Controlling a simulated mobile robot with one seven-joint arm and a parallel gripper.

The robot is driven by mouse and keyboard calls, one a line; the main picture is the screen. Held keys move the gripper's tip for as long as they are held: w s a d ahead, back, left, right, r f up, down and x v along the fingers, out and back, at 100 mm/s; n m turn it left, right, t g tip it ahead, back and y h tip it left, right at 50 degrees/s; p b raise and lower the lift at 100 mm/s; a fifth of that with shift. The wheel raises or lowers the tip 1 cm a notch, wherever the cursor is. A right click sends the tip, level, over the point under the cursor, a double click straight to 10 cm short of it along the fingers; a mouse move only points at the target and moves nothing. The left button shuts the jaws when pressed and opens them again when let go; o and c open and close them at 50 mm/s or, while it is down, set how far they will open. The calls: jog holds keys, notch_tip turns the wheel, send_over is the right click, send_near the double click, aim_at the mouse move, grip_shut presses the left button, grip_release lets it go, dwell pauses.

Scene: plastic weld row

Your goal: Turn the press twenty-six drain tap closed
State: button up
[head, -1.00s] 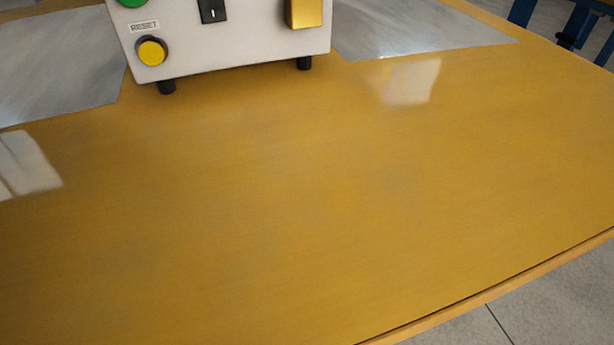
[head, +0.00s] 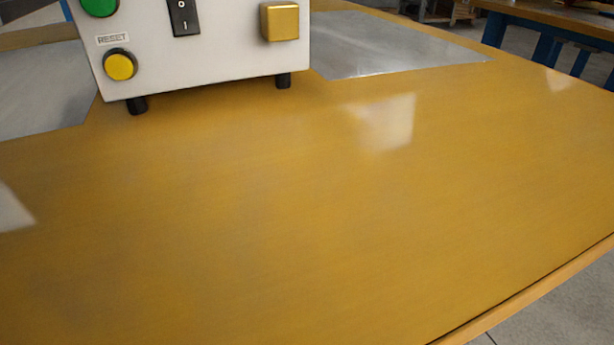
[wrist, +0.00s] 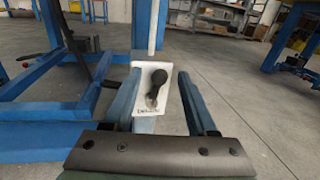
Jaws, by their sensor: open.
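In the wrist view a white plate (wrist: 146,77) carries a black lever with a round knob (wrist: 156,88). A small label sits at its lower edge, too small to read with certainty, so I cannot confirm which tap it is. The plate is fixed on a blue post with a pale upright pipe above it. My gripper (wrist: 158,74) is open, its two fingers to the left and right of the plate in the picture. Nothing is between the fingers up close; the lever appears beyond them. The tap and gripper are not in the head view.
The head view shows a yellow bench top (head: 270,210) with a grey control box (head: 220,60), its yellow reset button (head: 120,66) and metal sheets (head: 395,45). Blue frame legs (wrist: 60,90) stand left in the wrist view. Floor at right is open.

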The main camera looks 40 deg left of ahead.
grip_shut()
jog(key=shift+s+a+n+b, duration=0.15)
jog(key=shift+s+n+b, duration=0.2)
jog(key=shift+n+b, duration=0.6)
grip_release()
